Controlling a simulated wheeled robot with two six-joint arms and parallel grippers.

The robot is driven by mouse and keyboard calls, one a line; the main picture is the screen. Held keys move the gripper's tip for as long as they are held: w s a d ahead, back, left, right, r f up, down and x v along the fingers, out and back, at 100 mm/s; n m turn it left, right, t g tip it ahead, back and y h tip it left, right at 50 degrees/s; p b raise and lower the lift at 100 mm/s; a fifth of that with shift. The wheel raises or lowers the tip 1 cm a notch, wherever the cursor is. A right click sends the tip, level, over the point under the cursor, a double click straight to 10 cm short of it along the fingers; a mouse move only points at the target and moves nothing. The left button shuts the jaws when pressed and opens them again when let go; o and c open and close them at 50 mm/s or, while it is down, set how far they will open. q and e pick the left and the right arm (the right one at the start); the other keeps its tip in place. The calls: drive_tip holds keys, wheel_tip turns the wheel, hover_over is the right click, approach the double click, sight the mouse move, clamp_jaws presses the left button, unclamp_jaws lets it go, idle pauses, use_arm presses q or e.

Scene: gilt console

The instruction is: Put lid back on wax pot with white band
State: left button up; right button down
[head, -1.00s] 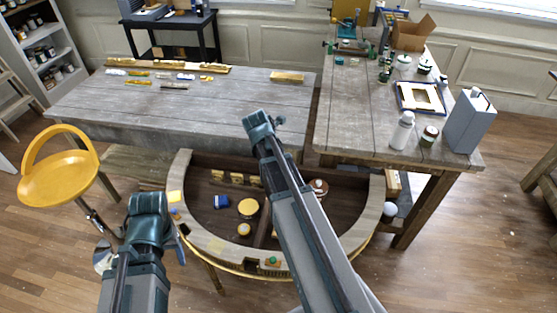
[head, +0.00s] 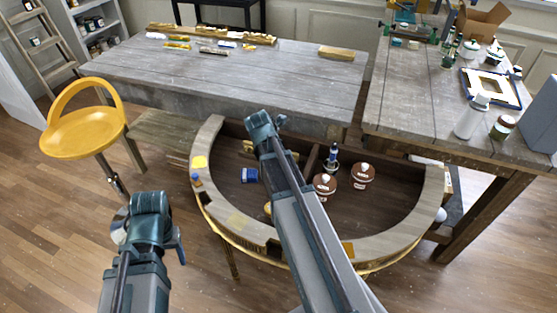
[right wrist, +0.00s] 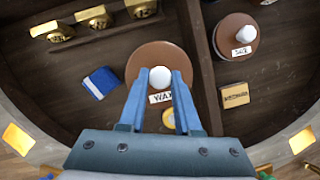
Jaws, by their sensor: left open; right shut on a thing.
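In the right wrist view my right gripper (right wrist: 159,88) is shut on the white knob (right wrist: 160,77) of a round brown lid (right wrist: 150,57). A white label reading WAX (right wrist: 161,98) shows at the lid's near edge. The pot under the lid is mostly hidden, so I cannot tell whether the lid is seated or just above it. No white band is clear. In the head view my right arm covers this spot; a sliver of yellow (head: 268,209) shows beside it. My left gripper (head: 150,230) is open and empty, left of the half-round console (head: 213,150).
A brown pot labelled SIZE (right wrist: 236,35) stands beyond a divider (right wrist: 208,70). A blue item (right wrist: 102,82), a small labelled block (right wrist: 235,95) and gold pieces (right wrist: 95,17) lie nearby. The console's rim surrounds everything.

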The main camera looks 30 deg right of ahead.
use_arm(q)
drive_tip(key=shift+f+b, duration=0.45)
drive_tip(key=shift+f, duration=0.65)
use_arm(e)
drive_tip(key=shift+f, duration=1.1)
use_arm(q)
wheel_tip(320, 180, down, 6)
drive_tip(key=b, duration=0.6)
drive_tip(key=shift+f, duration=0.2)
use_arm(e)
wheel_tip(320, 180, down, 6)
drive_tip(key=shift+f, duration=0.25)
use_arm(q)
drive_tip(key=shift+f+b, duration=0.1)
drive_tip(key=shift+b, duration=0.25)
use_arm(e)
drive_tip(key=shift+f, duration=0.1)
drive_tip(key=shift+c, duration=0.2)
unclamp_jaws()
